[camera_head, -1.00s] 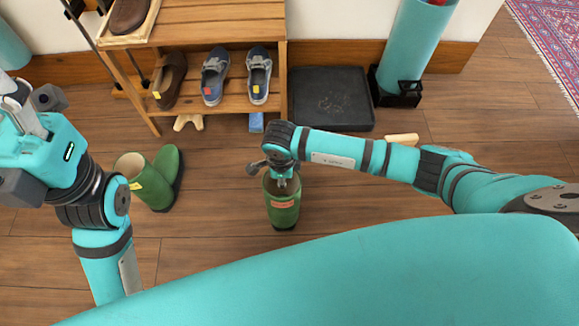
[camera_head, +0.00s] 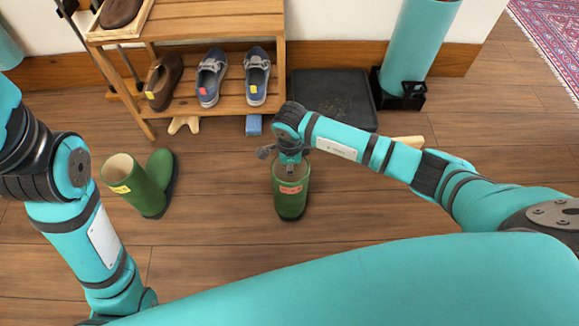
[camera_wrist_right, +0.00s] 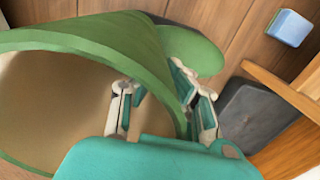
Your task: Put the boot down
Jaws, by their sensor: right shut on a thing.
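A green boot (camera_head: 291,203) with an orange label is upright in the middle of the head view. My right gripper (camera_head: 290,163) is at its top and shut on the rim. In the right wrist view, the fingers (camera_wrist_right: 158,92) are on either side of the boot's green wall (camera_wrist_right: 150,50), with the pale inside at left. I cannot tell whether its sole touches the floor. A second green boot (camera_head: 146,192) with a yellow label stands on the floor at left. My left arm is at the left edge, its gripper outside the view.
A wooden shoe rack (camera_head: 200,27) holds brown and blue shoes (camera_head: 257,78). Bare floor (camera_head: 215,210) lies between the boots.

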